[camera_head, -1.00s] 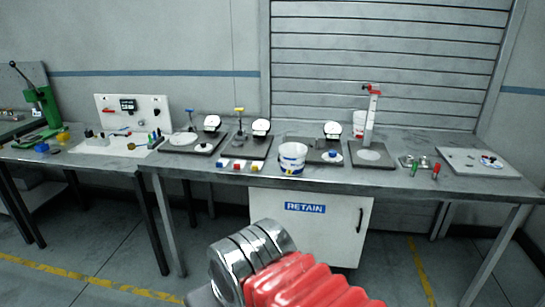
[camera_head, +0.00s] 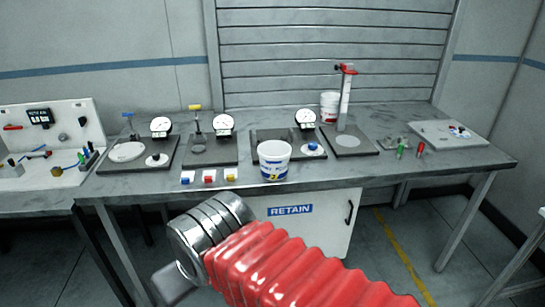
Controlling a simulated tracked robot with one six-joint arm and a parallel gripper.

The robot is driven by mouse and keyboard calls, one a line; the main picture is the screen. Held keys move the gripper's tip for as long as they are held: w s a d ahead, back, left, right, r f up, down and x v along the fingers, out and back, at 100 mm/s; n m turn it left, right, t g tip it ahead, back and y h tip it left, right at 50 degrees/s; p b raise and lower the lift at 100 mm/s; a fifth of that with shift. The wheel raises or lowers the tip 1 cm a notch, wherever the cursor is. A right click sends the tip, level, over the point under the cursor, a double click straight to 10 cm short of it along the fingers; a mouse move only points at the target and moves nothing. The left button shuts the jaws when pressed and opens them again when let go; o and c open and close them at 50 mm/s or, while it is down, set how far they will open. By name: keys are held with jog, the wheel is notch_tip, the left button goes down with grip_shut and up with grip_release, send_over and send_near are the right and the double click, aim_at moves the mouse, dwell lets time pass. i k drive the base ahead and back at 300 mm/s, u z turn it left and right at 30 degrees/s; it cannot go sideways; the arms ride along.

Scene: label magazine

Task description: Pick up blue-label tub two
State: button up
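A white tub (camera_head: 274,160) with a blue label and a yellow mark on it stands upright at the front edge of the grey workbench (camera_head: 330,177), near the middle. I cannot read a number on it for certain. A second white tub (camera_head: 329,106) with red markings stands further back, left of a red-topped post. My arm, with a metal joint and red ribbed sleeve, reaches in from the bottom, in front of and below the bench. A grey part of my arm's end shows at the lower left, but no fingertips can be made out.
Gauges on dark plates stand left of the tub, with small blue, red and yellow blocks (camera_head: 208,177) at the front edge. A red-topped post (camera_head: 345,98), small green and red pieces and a pale board (camera_head: 447,134) are at right. A RETAIN cabinet (camera_head: 305,222) is below.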

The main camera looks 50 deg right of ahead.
aim_at(274, 155)
jog(key=z, duration=0.35)
jog(key=i, duration=0.95)
jog(key=z, duration=0.4)
